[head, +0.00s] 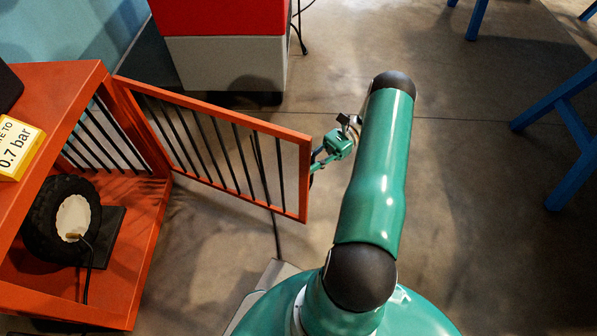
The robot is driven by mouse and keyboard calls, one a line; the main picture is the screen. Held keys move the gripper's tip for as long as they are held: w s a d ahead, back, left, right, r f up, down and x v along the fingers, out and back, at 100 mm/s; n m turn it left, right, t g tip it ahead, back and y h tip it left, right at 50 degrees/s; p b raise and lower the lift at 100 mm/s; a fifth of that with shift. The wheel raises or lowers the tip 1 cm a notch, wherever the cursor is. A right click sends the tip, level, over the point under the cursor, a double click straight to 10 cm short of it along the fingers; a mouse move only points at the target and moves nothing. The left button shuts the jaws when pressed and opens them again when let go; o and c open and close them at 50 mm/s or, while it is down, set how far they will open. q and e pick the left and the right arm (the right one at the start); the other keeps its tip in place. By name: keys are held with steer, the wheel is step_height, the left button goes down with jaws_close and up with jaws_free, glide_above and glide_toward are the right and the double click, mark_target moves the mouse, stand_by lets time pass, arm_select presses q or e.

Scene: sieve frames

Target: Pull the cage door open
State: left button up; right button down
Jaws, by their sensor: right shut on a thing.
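The cage door (232,164), an orange frame with dark upright bars, stands swung out from the orange cage (142,240) at the left of the head view. Its hinged side is at the cage's corner post, and its free edge points right. My right gripper (317,162), green, is at the outer edge of the door, shut on it; the exact spot it grips is small and partly hidden. My right arm reaches up from the bottom and covers part of the wrist. My left gripper does not show.
Inside the cage a black tyre (45,222) with a pale hub stands by a dark block. A yellow sign (18,148) sits on the cage top. A red and grey cabinet (226,65) stands behind the door. Blue legs (560,115) stand at right. Floor between is clear.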

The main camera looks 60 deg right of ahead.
steer(key=shift+d, duration=0.2)
steer(key=c, duration=1.1)
jaws_free()
steer(key=shift+s, duration=0.1)
steer(key=shift+c, duration=0.2)
step_height(320, 180, up, 10)
steer(key=shift+r, duration=0.1)
